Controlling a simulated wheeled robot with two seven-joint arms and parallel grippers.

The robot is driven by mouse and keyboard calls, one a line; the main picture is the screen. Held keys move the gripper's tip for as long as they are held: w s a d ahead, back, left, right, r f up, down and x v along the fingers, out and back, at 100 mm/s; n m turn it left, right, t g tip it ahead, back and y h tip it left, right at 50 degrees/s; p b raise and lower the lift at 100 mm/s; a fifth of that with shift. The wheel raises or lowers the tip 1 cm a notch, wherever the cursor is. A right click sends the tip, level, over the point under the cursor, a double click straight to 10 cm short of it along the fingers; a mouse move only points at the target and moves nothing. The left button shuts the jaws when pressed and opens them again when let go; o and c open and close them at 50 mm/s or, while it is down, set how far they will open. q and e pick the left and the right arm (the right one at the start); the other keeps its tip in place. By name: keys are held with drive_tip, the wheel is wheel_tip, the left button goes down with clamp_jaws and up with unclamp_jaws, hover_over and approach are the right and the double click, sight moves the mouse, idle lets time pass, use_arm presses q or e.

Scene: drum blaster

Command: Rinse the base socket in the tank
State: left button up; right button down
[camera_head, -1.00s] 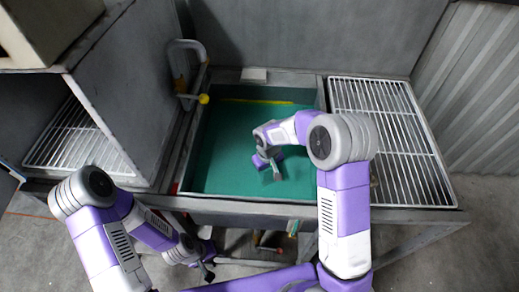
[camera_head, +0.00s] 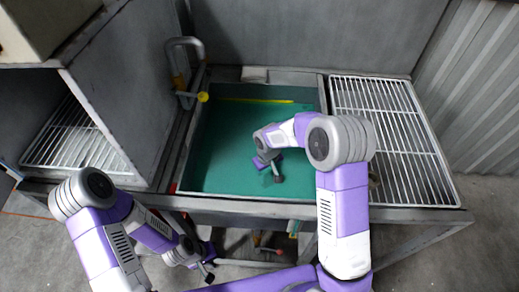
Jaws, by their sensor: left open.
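The tank (camera_head: 215,165) is a rectangular basin with a teal interior, in the middle of the head view. My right arm reaches over its front edge. My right gripper (camera_head: 275,174) is inside the tank, low over or in the teal area. A small dark piece shows at its tip, but I cannot tell whether it is a finger or a held part. I cannot make out the base socket for certain. My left gripper (camera_head: 207,272) is open, below and in front of the tank's front edge, with nothing visible in it.
A white wire rack (camera_head: 395,130) lies right of the tank. A grey cabinet (camera_head: 125,85) with another rack (camera_head: 75,140) inside stands at the left.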

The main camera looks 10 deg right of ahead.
drive_tip(key=shift+r, duration=0.15)
idle(0.3)
drive_tip(key=shift+r+p, duration=0.75)
drive_tip(key=shift+r, duration=0.05)
wheel_tip(320, 180, up, 27)
drive_tip(key=p, duration=2)
drive_tip(key=shift+f, duration=0.2)
drive_tip(key=shift+f, duration=0.1)
idle(0.6)
